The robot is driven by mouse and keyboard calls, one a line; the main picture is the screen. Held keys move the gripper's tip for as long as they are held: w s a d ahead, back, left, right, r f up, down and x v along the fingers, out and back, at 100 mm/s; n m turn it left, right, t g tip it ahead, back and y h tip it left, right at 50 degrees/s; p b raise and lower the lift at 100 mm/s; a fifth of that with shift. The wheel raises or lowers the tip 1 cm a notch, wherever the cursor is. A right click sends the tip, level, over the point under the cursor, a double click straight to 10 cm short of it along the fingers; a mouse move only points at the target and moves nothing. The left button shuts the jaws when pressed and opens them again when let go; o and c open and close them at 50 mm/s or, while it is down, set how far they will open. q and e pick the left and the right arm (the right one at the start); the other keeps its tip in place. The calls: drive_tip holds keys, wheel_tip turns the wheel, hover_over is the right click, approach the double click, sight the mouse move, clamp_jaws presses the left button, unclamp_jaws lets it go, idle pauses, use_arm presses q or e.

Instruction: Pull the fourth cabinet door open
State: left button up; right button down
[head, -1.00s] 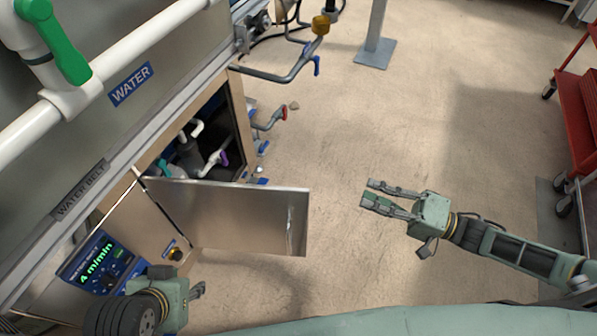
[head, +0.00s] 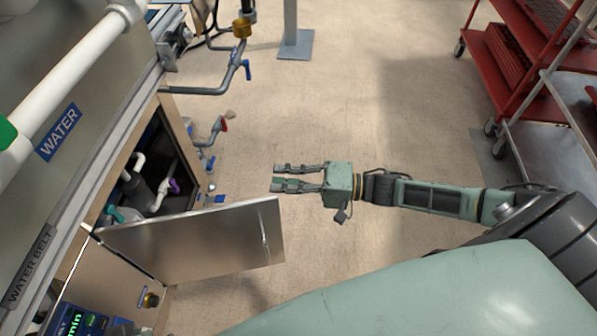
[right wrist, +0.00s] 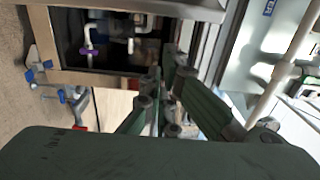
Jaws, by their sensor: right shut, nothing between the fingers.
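A silver cabinet door (head: 190,246) stands swung out from the machine, with its free end and a thin upright handle (head: 265,240) toward the middle of the head view. The cabinet opening (head: 155,170) behind it shows dark, with white pipes and a purple valve; the opening also shows in the right wrist view (right wrist: 112,45). My right gripper (head: 275,178) is shut and empty. In the head view it lies just above the door's free end, fingers pointing left, apart from the handle. The right wrist view shows its fingers (right wrist: 160,95) pointing toward the machine. My left gripper is out of view.
Pipes with a blue valve (head: 247,70) and a red valve (head: 222,124) jut from the machine past the opening. A control panel (head: 78,320) and a knob (head: 150,299) sit below the door. A red cart (head: 500,70) stands at right. Open floor lies between.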

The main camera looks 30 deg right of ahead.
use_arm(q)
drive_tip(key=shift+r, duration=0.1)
use_arm(e)
drive_tip(key=shift+s+a, duration=0.15)
drive_tip(key=shift+s, duration=0.55)
drive_tip(key=shift+s+a, duration=0.15)
drive_tip(key=shift+s, duration=0.5)
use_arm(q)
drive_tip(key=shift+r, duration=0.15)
use_arm(e)
drive_tip(key=shift+s+r, duration=0.1)
